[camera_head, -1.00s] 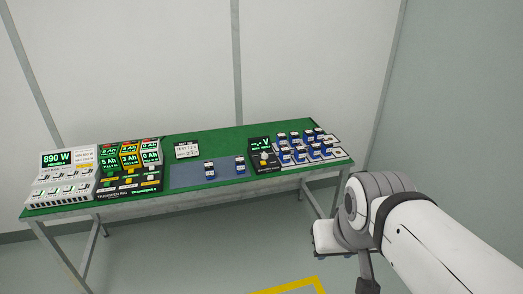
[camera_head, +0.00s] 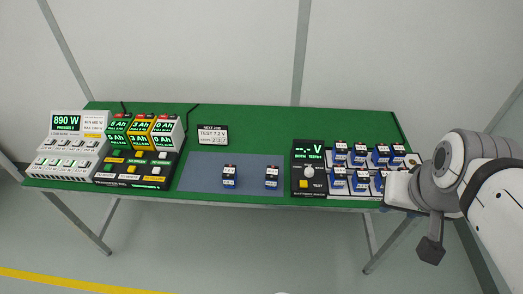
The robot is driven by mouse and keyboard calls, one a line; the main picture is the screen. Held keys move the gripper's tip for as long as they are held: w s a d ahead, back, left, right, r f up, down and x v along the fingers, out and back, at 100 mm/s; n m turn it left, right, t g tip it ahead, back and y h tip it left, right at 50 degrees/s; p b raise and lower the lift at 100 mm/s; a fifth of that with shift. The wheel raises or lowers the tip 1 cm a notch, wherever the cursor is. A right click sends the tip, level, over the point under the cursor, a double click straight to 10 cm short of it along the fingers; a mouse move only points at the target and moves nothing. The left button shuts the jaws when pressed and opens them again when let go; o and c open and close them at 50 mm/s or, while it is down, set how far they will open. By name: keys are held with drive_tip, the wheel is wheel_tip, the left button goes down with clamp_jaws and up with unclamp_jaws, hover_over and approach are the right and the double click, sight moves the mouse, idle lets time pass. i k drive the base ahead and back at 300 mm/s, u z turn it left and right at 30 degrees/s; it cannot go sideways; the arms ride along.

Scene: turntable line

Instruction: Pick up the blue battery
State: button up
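Several small blue batteries with white labels stand on the green table. One battery (camera_head: 230,177) and another battery (camera_head: 271,178) stand apart from each other on a grey-blue mat (camera_head: 200,176) near the front edge. Several more stand in two rows on a white rack at the right, such as one battery (camera_head: 340,153) in the back row. My arm is at the right and covers the rack's right end. The dark end of my arm, which seems to be my gripper (camera_head: 431,250), hangs in front of the table, away from the batteries. Its fingers cannot be made out.
A black tester (camera_head: 308,185) with a knob stands between mat and rack. A transfer rig (camera_head: 133,182) with lit displays and a white power unit (camera_head: 62,168) fill the left. The table's back middle (camera_head: 260,120) is bare.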

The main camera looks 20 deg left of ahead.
sight(272, 174)
drive_tip(key=u, duration=0.45)
drive_tip(key=i, duration=0.75)
drive_tip(key=u, duration=0.5)
drive_tip(key=k, duration=0.9)
drive_tip(key=u, duration=0.15)
drive_tip(key=i, duration=0.9)
drive_tip(key=z, duration=0.05)
